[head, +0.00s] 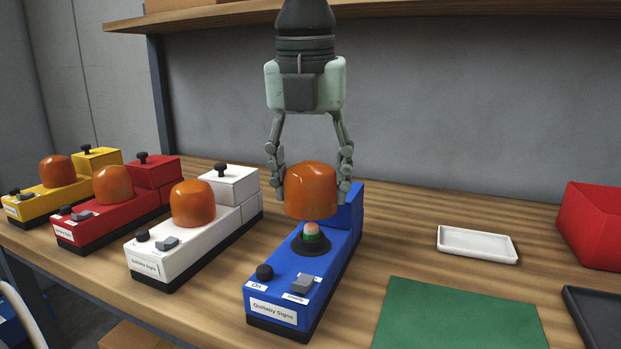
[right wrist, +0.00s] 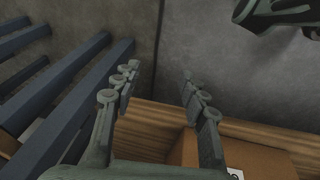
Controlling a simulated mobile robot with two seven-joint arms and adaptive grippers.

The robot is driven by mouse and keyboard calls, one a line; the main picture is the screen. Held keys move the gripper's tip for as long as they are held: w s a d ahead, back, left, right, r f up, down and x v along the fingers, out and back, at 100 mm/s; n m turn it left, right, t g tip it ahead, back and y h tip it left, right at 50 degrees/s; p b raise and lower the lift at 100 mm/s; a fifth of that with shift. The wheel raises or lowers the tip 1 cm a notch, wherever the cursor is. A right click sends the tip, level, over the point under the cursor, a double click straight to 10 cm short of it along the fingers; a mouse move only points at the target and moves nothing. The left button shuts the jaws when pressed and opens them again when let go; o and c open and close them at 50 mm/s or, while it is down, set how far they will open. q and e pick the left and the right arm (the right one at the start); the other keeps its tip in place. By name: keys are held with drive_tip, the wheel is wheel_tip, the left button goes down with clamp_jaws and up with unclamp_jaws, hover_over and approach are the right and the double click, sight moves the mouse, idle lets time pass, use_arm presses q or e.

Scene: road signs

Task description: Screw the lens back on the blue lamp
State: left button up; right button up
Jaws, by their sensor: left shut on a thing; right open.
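The blue lamp (head: 330,268) stands on the wooden workbench, with its bulb (head: 312,232) and black socket ring bare. My left gripper (head: 312,190) points down from above and is shut on the orange lens (head: 311,189). It holds the lens upright, just above the bulb; the bulb's top shows below the lens rim. A small gap shows between lens and socket. My right gripper (right wrist: 160,72) is open and empty in the right wrist view, away from the lamp.
White (head: 178,250), red (head: 100,218) and yellow (head: 48,200) lamps with orange lenses stand to the left. A white tray (head: 478,258), a green mat (head: 455,318), a red bin (head: 595,225) and a black tray (head: 575,298) lie right. A shelf (head: 430,8) runs above.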

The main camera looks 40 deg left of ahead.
sight(311, 223)
use_arm(q)
drive_tip(key=shift+f, duration=0.45)
drive_tip(key=shift+f+b, duration=0.5)
drive_tip(key=shift+b, duration=0.15)
drive_tip(key=shift+f+b, duration=0.55)
drive_tip(key=shift+f, duration=0.05)
drive_tip(key=shift+f+b, duration=0.75)
drive_tip(key=shift+f, duration=0.25)
use_arm(e)
wheel_tip(311, 223, up, 11)
drive_tip(key=shift+w+t+h, duration=0.15)
drive_tip(key=shift+t+h, duration=0.15)
